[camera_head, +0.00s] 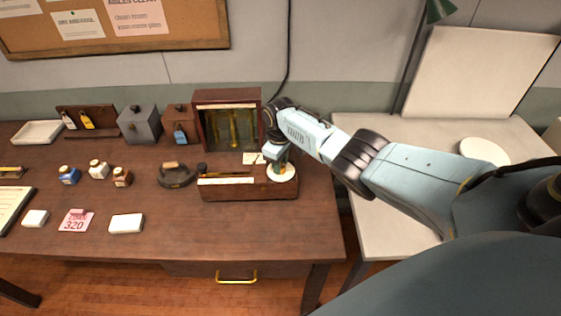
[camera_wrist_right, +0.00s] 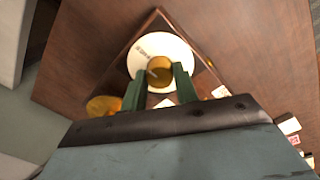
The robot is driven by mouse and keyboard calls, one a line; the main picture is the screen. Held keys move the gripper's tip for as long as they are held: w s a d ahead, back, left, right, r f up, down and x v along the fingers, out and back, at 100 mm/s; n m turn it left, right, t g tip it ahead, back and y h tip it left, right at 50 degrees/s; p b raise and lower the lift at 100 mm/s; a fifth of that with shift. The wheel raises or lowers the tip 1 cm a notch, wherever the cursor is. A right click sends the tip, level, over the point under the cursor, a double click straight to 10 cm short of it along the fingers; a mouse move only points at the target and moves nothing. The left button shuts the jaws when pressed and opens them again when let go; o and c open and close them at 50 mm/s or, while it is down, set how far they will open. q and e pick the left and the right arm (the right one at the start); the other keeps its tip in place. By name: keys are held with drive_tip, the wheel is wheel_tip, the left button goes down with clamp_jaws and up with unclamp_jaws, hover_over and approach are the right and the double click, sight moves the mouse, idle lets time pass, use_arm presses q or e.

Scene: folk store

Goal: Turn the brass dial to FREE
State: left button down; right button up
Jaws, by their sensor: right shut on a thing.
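The brass dial (camera_wrist_right: 160,70) sits at the middle of a round white plate (camera_wrist_right: 150,46) with small dark lettering near its upper left edge in the right wrist view. In the head view the white plate (camera_head: 283,173) is on the right end of a wooden scale base (camera_head: 250,190); the dial there is hidden by my gripper. My right gripper (camera_head: 276,158) comes down over the plate from above. In the wrist view its green fingers (camera_wrist_right: 160,82) are on both sides of the dial, shut on it. The lettering is too small to read. My left gripper is not in view.
A glass-fronted wooden case (camera_head: 228,120) stands behind the base. A dark iron-like tool (camera_head: 176,176), small bottles (camera_head: 98,169), a pink card (camera_head: 76,220) and white blocks (camera_head: 126,223) lie to the left. A pale side table (camera_head: 400,225) is on the right, under my arm.

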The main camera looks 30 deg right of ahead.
idle(0.4)
drive_tip(key=o, duration=1)
drive_tip(key=shift+c, duration=0.2)
drive_tip(key=shift+r, duration=0.1)
wheel_tip(320, 180, up, 13)
drive_tip(key=shift+s+a+r, duration=0.15)
drive_tip(key=shift+a, duration=0.1)
